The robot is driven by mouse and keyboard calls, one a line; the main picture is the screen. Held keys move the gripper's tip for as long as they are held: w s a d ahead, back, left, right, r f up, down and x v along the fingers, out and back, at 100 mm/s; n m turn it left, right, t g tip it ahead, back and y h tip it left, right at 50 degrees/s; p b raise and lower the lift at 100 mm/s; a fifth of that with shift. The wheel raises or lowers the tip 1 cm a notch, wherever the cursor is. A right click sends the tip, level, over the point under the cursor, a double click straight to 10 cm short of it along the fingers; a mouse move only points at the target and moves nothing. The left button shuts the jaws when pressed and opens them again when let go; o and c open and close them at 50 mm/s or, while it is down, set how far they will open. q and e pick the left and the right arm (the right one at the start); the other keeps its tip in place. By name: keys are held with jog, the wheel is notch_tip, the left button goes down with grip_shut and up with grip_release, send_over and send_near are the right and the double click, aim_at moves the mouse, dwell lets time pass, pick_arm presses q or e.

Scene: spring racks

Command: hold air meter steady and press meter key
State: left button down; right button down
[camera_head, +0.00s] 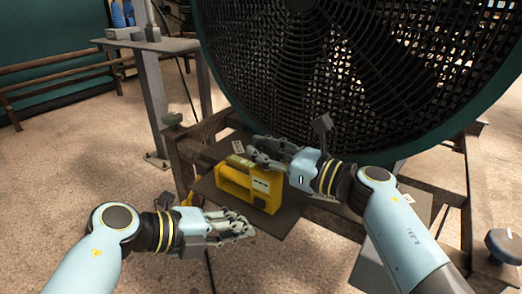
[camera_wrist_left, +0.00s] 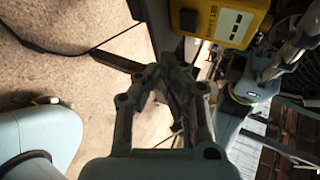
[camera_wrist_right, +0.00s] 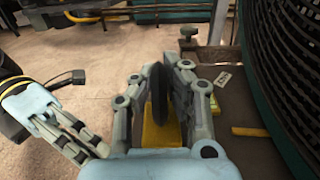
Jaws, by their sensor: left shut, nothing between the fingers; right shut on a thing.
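The yellow air meter (camera_head: 231,184) stands on a dark board in front of the big fan. Its yellow body also shows between my fingers in the right wrist view (camera_wrist_right: 160,132). My right gripper (camera_head: 262,158) is at the top of the meter, shut on a dark upright part of it (camera_wrist_right: 157,90). My left gripper (camera_head: 247,228) is shut and empty, low in front of the meter and apart from it. In the left wrist view, the meter (camera_wrist_left: 236,22) shows a pale label, "SET" lettering and a dark round key (camera_wrist_left: 188,19). The fingers stay clear of that key.
The large black fan grille (camera_head: 310,65) in a green ring rises close behind my right gripper. A rusty metal frame surrounds the board (camera_head: 283,219). A dark knob (camera_head: 505,245) stands at the far right. Open floor (camera_head: 110,180) lies to the left.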

aim_at(271, 213)
pick_arm(q)
jog(key=shift+w+d, duration=0.6)
jog(key=shift+w, duration=0.2)
jog(key=shift+w+d, duration=0.55)
jog(key=shift+w, duration=0.25)
jog(key=shift+w+d, duration=0.25)
jog(key=shift+w, duration=0.1)
dwell(0.5)
jog(key=shift+s+a, duration=0.25)
jog(key=shift+s, duration=0.15)
dwell(0.3)
jog(key=s+a, duration=0.3)
jog(key=s, duration=0.2)
jog(key=shift+a, duration=0.25)
